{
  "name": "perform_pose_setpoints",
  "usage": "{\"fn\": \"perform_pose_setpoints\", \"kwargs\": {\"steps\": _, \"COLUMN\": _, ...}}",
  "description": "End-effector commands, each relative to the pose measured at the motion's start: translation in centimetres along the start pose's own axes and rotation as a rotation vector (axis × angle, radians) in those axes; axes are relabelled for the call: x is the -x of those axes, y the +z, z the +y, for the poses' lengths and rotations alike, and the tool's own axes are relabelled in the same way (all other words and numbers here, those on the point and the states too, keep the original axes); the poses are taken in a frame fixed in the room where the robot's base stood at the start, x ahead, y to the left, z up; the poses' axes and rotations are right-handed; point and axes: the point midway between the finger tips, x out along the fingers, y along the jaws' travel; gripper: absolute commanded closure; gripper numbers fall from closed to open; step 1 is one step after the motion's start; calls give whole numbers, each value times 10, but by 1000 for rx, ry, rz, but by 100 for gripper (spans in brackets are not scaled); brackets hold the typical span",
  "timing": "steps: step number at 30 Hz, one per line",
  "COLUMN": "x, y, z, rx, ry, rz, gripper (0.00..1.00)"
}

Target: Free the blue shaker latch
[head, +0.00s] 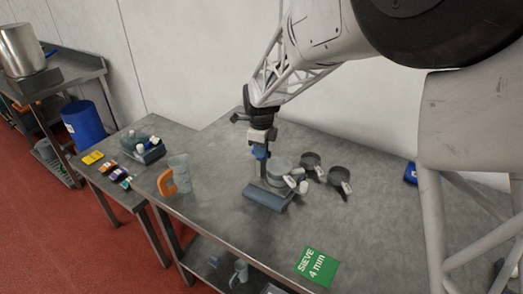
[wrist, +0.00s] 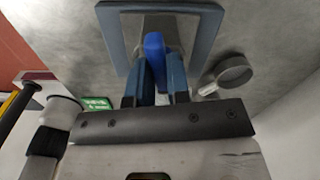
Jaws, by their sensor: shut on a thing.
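My gripper (head: 261,153) points down over the middle of the steel table. It also shows in the wrist view (wrist: 157,76), with its two fingers on either side of the bright blue latch (wrist: 154,48). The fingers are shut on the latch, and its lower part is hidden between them. A blue-grey shaker frame (wrist: 118,45) lies around and beyond the latch in the wrist view. In the head view the blue-grey body of the shaker (head: 268,197) stands below my gripper, and the latch cannot be told apart from the fingers there.
Grey round sieves or scoops (head: 311,160) with light tags stand right of the shaker. A clear jug with an orange handle (head: 167,184) stands to the left. A green "SIEVE 4 mm" sign (head: 317,267) lies at the front. The table's right part is mostly clear.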

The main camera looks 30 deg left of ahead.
Motion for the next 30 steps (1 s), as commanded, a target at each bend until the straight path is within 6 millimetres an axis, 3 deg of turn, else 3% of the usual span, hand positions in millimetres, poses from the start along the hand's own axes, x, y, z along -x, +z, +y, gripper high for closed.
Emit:
{"fn": "perform_pose_setpoints", "kwargs": {"steps": 11, "x": 0, "y": 0, "z": 0, "rx": 16, "ry": 0, "rz": 0, "gripper": 100}}
{"fn": "perform_pose_setpoints", "kwargs": {"steps": 23, "x": 0, "y": 0, "z": 0, "rx": 208, "ry": 0, "rz": 0, "gripper": 100}}
{"fn": "perform_pose_setpoints", "kwargs": {"steps": 30, "x": 0, "y": 0, "z": 0, "rx": 231, "ry": 0, "rz": 0, "gripper": 100}}
